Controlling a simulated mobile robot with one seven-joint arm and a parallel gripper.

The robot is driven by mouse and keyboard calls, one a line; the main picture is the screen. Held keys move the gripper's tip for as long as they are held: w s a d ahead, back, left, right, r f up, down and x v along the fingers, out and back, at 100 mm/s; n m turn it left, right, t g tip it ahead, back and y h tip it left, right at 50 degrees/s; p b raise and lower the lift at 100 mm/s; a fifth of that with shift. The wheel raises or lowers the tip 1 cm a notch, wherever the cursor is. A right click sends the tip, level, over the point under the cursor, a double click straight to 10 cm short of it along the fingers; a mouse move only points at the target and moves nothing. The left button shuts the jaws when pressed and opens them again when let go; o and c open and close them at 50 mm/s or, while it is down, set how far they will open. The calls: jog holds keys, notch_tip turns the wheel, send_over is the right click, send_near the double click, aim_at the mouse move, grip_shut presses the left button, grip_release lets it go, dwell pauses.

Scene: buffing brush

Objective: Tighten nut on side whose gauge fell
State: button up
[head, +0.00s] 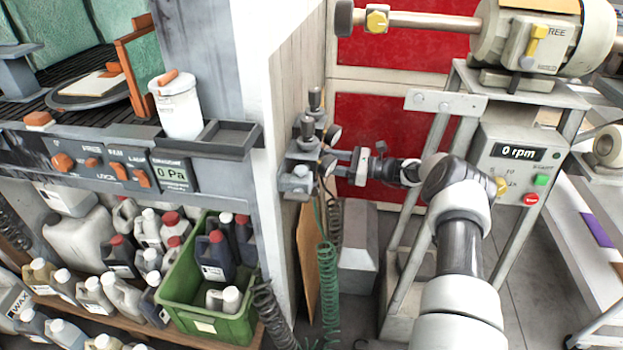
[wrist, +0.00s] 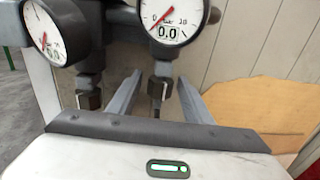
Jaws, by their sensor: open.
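The pipe fitting block (head: 300,172) with two gauges is on the wall post in the head view. In the wrist view the right gauge (wrist: 172,22) reads 0.0, with its red needle toward the lower left. A dark hex nut (wrist: 160,88) sits below the right gauge and another nut (wrist: 88,99) below the left gauge. My gripper (wrist: 159,76) is open, with one finger on each side of the right nut in the picture. Contact cannot be told.
A shelf with bottles and a green crate (head: 205,322) is at left. The buffing machine stand (head: 520,150), showing 0 rpm, is at right, close to my arm. A tan board (wrist: 255,112) leans behind the fittings.

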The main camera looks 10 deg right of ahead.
jog(key=shift+r+m+t+h, duration=0.1)
jog(key=shift+m+t+h, duration=0.5)
jog(key=shift+m+t, duration=0.5)
jog(key=m+t+h+p, duration=0.1)
jog(key=t, duration=0.1)
jog(key=shift+r+t+h, duration=0.15)
jog(key=shift+t+h, duration=0.15)
jog(key=m+t+h+p, duration=0.4)
jog(key=h+p, duration=0.1)
jog(key=shift+s+a+m, duration=0.1)
jog(key=shift+m, duration=0.2)
jog(key=p+v, duration=0.3)
jog(key=v, duration=1.4)
jog(key=s+a+r+n+g+y+b, duration=0.1)
jog(key=s+a+r+n+g+y, duration=0.3)
jog(key=s+a+r+n+g, duration=0.8)
jog(key=shift+s+a+r+n+g+b, duration=0.45)
jog(key=shift+a+r+n, duration=0.9)
jog(key=shift+n, duration=0.95)
jog(key=shift+d, duration=0.1)
